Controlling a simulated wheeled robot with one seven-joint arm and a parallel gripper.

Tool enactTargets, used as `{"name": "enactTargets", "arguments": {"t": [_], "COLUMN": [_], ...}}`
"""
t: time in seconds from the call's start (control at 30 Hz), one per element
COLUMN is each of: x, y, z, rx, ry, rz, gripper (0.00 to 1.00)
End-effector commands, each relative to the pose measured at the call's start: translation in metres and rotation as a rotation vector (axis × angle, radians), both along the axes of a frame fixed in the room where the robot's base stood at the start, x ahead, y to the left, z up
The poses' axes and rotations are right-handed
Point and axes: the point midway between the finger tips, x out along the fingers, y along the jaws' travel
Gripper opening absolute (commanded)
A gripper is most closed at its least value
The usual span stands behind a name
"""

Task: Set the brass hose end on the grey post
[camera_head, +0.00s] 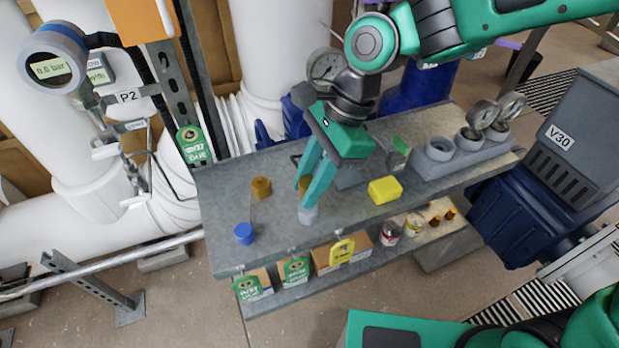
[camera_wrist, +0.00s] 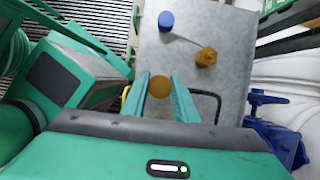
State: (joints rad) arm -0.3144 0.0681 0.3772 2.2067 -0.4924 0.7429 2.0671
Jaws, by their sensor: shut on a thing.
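My gripper (camera_head: 305,196) points down over the front part of the grey bench. It is shut on a brass piece, taken as the brass hose end (camera_head: 304,185). Its round top shows between the fingers in the wrist view (camera_wrist: 160,87). A short light-grey post (camera_head: 308,216) stands on the bench directly below the fingertips. The near finger hides the space between brass piece and post, so I cannot tell whether they touch. A second brass piece (camera_head: 261,188) stands on the bench to the left, and shows in the wrist view (camera_wrist: 206,57).
A blue cap (camera_head: 243,233) is at the bench's left front. A yellow block (camera_head: 385,190) lies right of my gripper. A grey holder (camera_head: 450,160) with gauges stands at the right end. A lower shelf (camera_head: 345,268) holds boxes and cans. Bare bench lies between the brass pieces.

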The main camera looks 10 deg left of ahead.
Motion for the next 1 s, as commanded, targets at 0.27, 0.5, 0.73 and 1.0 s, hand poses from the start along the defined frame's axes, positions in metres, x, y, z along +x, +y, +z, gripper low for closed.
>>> {"name": "enactTargets", "arguments": {"t": [0.27,0.5,0.73,1.0], "x": [-0.0013,-0.0012,-0.0013,-0.0013], "y": [-0.0002,-0.0002,-0.0004,-0.0004], "z": [0.0013,0.0013,-0.0008,-0.0067], "rx": [0.000,0.000,0.000,0.000], "ry": [0.000,0.000,0.001,0.001], "rz": [0.000,0.000,0.000,0.000], "gripper": [0.10,0.10,0.10,0.10]}}
